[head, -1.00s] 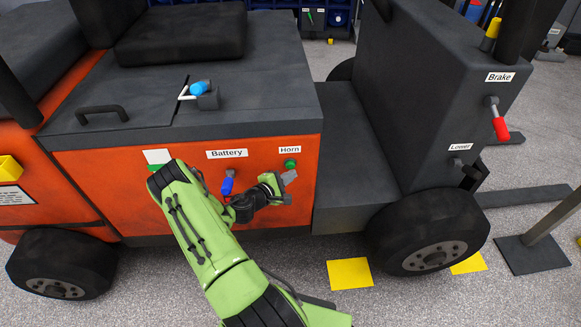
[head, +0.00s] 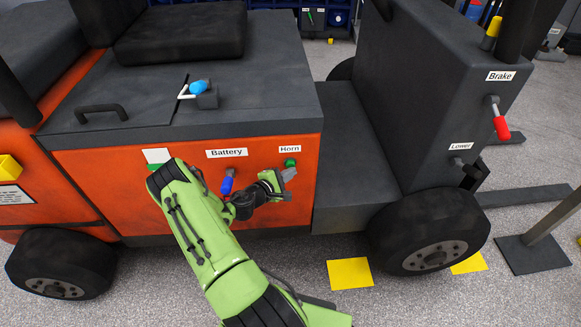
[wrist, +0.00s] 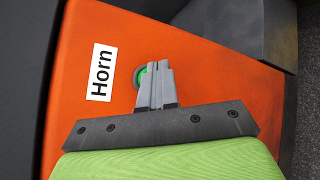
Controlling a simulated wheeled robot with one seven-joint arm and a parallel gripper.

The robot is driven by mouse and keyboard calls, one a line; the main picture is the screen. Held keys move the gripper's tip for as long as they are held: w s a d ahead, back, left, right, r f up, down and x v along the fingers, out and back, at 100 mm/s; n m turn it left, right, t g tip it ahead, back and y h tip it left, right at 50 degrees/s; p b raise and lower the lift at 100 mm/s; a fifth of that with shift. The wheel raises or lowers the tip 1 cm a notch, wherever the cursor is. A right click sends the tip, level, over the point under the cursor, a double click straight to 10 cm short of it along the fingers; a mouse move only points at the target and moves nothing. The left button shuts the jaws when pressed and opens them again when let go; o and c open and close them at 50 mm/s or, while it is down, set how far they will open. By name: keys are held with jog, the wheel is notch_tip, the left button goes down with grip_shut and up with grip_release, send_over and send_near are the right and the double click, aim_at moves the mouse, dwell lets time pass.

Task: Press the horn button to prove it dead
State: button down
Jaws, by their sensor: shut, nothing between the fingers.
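The green horn button (head: 290,163) is on the orange side panel of the forklift, under the white Horn label (head: 289,149). In the wrist view the button (wrist: 141,75) shows as a green disc in a dark ring, partly hidden behind the fingers; the Horn label (wrist: 101,72) is left of it. My gripper (head: 289,173) is shut and empty. In the head view its fingertips are just below the button. In the wrist view the shut fingers (wrist: 156,72) overlap the button's right part. I cannot tell whether they touch it.
Left of the button are the Battery label (head: 227,153) and a blue-handled battery switch (head: 226,186), close to my wrist. A grey step (head: 350,150) and a front wheel (head: 430,235) are to the right. A yellow floor marker (head: 349,274) lies below.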

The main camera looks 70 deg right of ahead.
jog(key=shift+w+d, duration=0.15)
jog(key=shift+d, duration=0.3)
dwell(0.7)
jog(key=shift+a, duration=0.1)
jog(key=shift+s+a, duration=0.3)
jog(key=shift+a, duration=0.45)
jog(key=a, duration=0.1)
jog(key=s+a, duration=0.1)
jog(key=a, duration=0.2)
jog(key=shift+s+a+p, duration=0.3)
jog(key=shift+s+a, duration=0.05)
jog(key=shift+s, duration=0.05)
dwell(0.8)
